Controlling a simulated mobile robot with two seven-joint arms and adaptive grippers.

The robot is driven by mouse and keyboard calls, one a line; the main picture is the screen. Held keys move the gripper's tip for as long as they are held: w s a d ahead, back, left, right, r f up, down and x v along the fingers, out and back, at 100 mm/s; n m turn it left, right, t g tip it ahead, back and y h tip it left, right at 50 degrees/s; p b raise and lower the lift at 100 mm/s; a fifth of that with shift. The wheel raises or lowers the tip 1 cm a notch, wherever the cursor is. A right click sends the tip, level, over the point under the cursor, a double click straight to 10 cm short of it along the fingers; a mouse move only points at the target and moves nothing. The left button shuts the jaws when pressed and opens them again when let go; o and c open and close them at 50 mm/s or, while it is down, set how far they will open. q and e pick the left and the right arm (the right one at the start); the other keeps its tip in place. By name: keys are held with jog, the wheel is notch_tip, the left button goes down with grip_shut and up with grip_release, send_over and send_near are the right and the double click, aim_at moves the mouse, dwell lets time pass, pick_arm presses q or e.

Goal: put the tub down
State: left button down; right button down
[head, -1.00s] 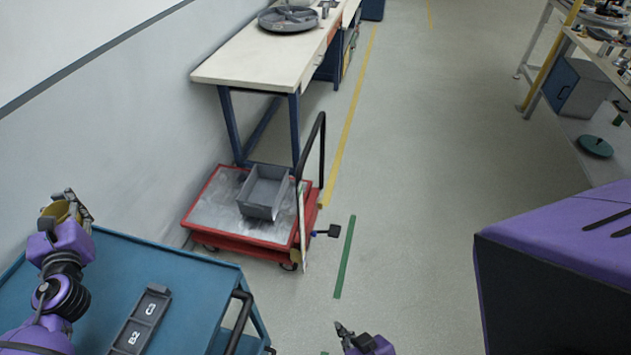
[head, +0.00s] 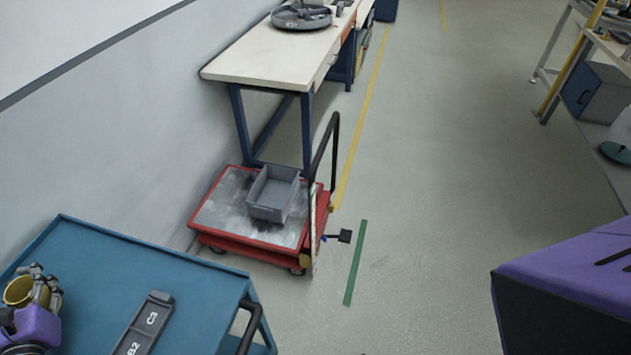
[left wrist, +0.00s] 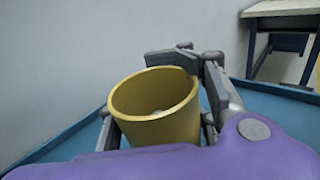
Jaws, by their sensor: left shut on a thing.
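The yellow tub (head: 18,291) is at the lower left of the head view, over the blue cart top (head: 105,262). My left gripper (head: 38,287) is shut on it. In the left wrist view the tub (left wrist: 155,122) sits between the fingers of my left gripper (left wrist: 160,95), its open mouth up and slightly tilted. A small pale spot shows inside it. Its underside is hidden, so I cannot tell whether it touches the cart top. My right gripper is not in view.
A dark tray marked C3 and B2 (head: 146,325) lies on the cart top, right of the tub. The cart's far part is bare. Beyond stand a red platform trolley (head: 240,240) with a grey bin (head: 274,208), and a white-topped bench (head: 270,65). The wall is at left.

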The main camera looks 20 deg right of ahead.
pick_arm(q)
notch_tip(320, 180, down, 4)
jog(key=shift+s+a+r+b, duration=0.15)
jog(key=shift+r+b, duration=0.1)
jog(key=shift+b, duration=0.25)
jog(key=shift+f, duration=0.15)
jog(key=shift+r, duration=0.2)
jog(key=shift+f+b, duration=0.3)
jog(key=shift+f, duration=0.1)
jog(key=c, duration=1)
grip_release()
jog(key=shift+r, duration=0.1)
